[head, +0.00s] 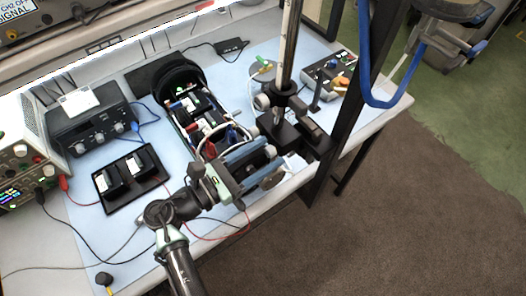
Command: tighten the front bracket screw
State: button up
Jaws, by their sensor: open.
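An electronics chassis (206,117) lies on the blue mat, with a black round end ring (178,76) at its far end and batteries, boards and wires along it. Its near end, by blue bars (246,152), is partly covered by my wrist. I cannot make out the front bracket or its screw; they are hidden or too small to tell. My gripper (271,167) is open at the near end of the chassis, pointing right. I see nothing held between its fingers, though the view there is cluttered. Whether it touches the chassis I cannot tell.
A black stand with a metal post (288,50) rises just right of the chassis. A black tray (130,177) with two black blocks, a dark instrument box (95,127) and a power supply (22,160) stand left. A control box (330,75) stands behind right. Loose cables cross the mat.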

jog(key=shift+c, duration=0.3)
grip_shut()
